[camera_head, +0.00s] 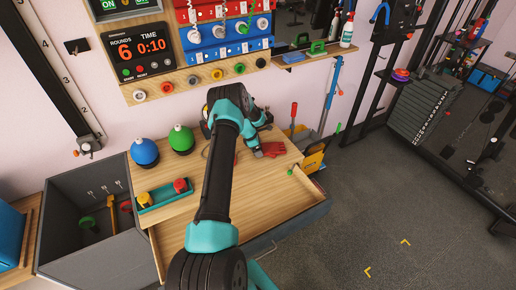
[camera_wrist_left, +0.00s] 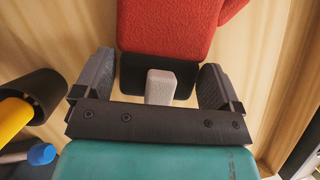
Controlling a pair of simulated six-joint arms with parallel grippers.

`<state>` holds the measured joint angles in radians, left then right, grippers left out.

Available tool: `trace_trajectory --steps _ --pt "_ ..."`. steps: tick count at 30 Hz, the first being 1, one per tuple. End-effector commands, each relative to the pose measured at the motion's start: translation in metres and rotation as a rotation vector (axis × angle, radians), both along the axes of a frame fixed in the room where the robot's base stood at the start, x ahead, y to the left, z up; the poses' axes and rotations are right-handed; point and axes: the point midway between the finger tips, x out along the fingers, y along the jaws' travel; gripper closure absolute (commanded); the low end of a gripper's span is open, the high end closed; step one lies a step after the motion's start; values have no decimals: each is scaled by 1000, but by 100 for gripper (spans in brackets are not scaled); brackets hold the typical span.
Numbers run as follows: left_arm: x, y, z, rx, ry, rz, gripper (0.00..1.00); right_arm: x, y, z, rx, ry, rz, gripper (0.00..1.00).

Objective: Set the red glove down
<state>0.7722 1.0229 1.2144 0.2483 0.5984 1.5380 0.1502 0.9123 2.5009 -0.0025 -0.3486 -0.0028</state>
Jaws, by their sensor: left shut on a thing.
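The red glove (camera_head: 273,149) is at the back right of the wooden bench top (camera_head: 252,184). In the left wrist view the red glove (camera_wrist_left: 178,28) fills the top middle, with its black cuff and a small grey block toward me. My left gripper (camera_head: 260,149) reaches over the bench to the glove. In the wrist view its two dark fingers (camera_wrist_left: 153,78) stand on either side of the cuff and are shut on the glove. Wood lies behind the glove; I cannot tell whether it touches it. My right gripper is not in view.
A blue ball (camera_head: 144,152), a green ball (camera_head: 181,139) and a teal tray (camera_head: 164,195) stand on the bench's left. An open wooden drawer (camera_head: 272,221) juts out in front. A yellow holder (camera_head: 313,160) is beside the right edge. A grey bin (camera_head: 75,215) is left.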

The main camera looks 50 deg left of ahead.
Motion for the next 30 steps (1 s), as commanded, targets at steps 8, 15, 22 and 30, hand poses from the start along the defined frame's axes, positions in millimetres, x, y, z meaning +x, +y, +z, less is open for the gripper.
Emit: trace_trajectory --steps 8,15,22,30 --pt "0 0 -3 -1 1 0 6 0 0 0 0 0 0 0" --pt "0 0 -3 -1 1 1 0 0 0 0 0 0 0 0" --pt "-2 1 5 0 0 1 0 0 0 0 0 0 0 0" --pt "-14 10 42 1 -1 2 0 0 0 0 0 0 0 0"
